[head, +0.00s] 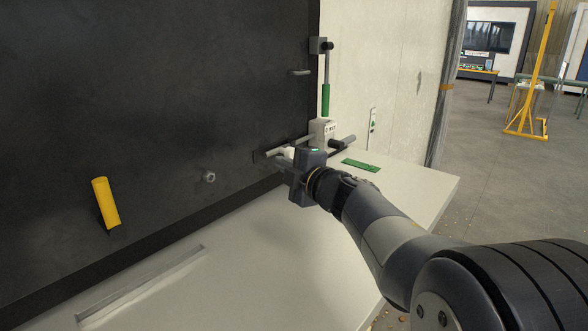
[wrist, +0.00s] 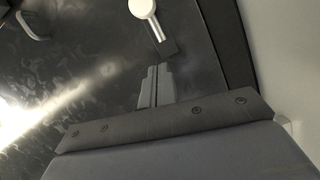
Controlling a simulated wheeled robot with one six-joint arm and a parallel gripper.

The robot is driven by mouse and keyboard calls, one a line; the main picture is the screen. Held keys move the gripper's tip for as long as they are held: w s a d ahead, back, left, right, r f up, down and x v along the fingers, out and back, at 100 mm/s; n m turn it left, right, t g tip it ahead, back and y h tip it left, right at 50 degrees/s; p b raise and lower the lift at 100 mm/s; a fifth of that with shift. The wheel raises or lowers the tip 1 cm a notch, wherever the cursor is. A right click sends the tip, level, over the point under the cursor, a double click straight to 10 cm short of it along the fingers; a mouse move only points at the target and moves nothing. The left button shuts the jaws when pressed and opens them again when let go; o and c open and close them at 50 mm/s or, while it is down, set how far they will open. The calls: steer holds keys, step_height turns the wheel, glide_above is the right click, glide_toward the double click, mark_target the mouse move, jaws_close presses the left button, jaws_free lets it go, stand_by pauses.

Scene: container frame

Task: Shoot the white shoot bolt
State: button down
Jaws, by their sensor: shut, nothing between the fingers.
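The white shoot bolt shows as a white round knob (head: 289,153) low at the right edge of the dark panel, beside a grey horizontal rod. In the wrist view the white knob (wrist: 143,8) is at the top edge, partly cut off, with a pale stem running down to a small dark plate. My gripper (head: 279,160) is shut and empty just below and in front of the knob, and its body hides part of the bolt. In the wrist view its closed fingertips (wrist: 156,69) point towards the stem. A gap shows between them and the knob.
A vertical rod with a green grip (head: 326,99) stands above a pale labelled block (head: 322,128). A yellow handle (head: 106,204) sticks out of the dark panel (head: 150,90) at left. A green plate (head: 361,165) lies on the pale ledge (head: 260,255), otherwise largely clear.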

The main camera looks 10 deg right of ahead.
mark_target(292, 152)
steer(key=shift+w+d+f+p, duration=0.2)
steer(key=shift+w+d, duration=0.15)
steer(key=shift+w, duration=0.5)
steer(key=shift+w+d+f+p, duration=0.1)
steer(key=shift+w+d+p, duration=0.15)
steer(key=shift+w, duration=0.65)
steer(key=shift+w+d+f+p, duration=0.15)
steer(key=shift+w+d, duration=0.25)
steer(key=shift+w, duration=0.45)
steer(key=shift+w+d+r+p, duration=0.15)
steer(key=shift+w+d+p, duration=0.5)
steer(key=shift+d, duration=0.3)
steer(key=shift+w+d, duration=0.2)
steer(key=shift+d, duration=0.05)
steer(key=shift+a, duration=0.1)
